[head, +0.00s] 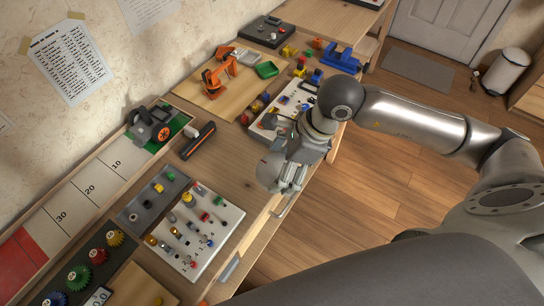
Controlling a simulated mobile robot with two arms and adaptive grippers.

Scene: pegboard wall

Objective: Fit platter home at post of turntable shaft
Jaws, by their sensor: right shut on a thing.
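My right gripper (287,187) hangs over the front edge of the bench, to the right of the white peg board. A white board with several small pegs and posts (237,213) lies left of the gripper. Another pale board (262,130) is partly hidden behind my right arm. My left gripper is not in view.
A blue vise-like block (340,58) is farther back. A wheeled grey model (152,125) stands by the wall. Coloured gears (97,256) lie front left. Open floor lies right.

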